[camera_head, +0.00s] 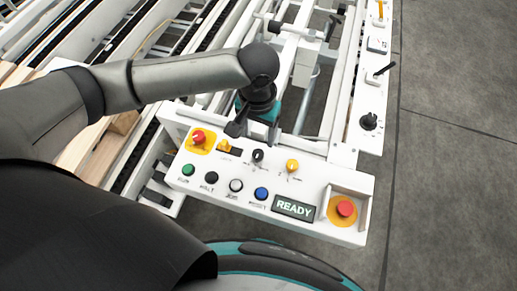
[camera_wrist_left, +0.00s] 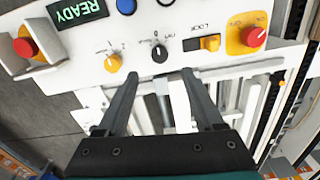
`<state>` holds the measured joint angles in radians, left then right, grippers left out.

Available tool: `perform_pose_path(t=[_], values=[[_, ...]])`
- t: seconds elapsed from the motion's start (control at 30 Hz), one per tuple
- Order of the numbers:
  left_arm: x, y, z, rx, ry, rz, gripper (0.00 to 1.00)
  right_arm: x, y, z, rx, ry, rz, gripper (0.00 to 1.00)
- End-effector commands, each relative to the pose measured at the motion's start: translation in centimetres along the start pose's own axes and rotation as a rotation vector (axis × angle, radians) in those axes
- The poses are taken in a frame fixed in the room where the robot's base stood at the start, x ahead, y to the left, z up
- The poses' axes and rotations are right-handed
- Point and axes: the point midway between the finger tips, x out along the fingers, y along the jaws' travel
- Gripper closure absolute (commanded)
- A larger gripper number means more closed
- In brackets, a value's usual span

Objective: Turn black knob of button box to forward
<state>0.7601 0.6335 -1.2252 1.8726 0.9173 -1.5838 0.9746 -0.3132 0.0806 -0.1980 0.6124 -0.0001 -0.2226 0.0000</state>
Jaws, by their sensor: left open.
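The white button box (camera_head: 220,196) sits at the centre of the head view. Its black knob (camera_head: 258,155) is in the upper row, between a yellow slider switch and a yellow knob (camera_head: 292,165). In the left wrist view the black knob (camera_wrist_left: 160,54) shows beyond my fingertips, roughly midway between them. My left gripper (camera_wrist_left: 156,72) is open and empty, its two dark fingers apart. In the head view my left gripper (camera_head: 238,129) is near the box's far edge, close to the black knob; contact cannot be told. My right gripper is not in view.
Green, black, white and blue buttons line the near row beside a lit READY display (camera_head: 294,208). White conveyor frames (camera_head: 345,75) lie behind. Grey floor (camera_head: 450,150) is clear at right.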

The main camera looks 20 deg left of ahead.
Motion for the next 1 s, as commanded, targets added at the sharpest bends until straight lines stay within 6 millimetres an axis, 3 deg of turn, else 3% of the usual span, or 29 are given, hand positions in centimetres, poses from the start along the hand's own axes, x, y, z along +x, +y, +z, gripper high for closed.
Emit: perform_pose_path(t=[0.03, 0.2, 0.4, 0.6, 0.87, 1.0], values=[[1.5, 0.0, 0.1, 0.0, -0.002, -0.002, 0.31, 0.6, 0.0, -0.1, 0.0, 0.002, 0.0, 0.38], [5.1, 0.0, 0.0, 0.001, -0.001, -0.001, 0.31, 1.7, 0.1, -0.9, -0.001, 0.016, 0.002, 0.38], [7.9, 0.0, 0.0, 0.001, 0.0, 0.0, 0.31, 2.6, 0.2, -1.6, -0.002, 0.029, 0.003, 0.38], [9.0, 0.1, 0.0, 0.002, 0.002, 0.001, 0.31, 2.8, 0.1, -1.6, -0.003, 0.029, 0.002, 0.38], [9.0, 0.1, 0.0, 0.003, 0.002, 0.001, 0.31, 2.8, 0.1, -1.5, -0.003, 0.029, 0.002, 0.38], [9.0, 0.1, 0.0, 0.002, 0.002, 0.001, 0.47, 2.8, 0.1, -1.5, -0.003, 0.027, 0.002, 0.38]])
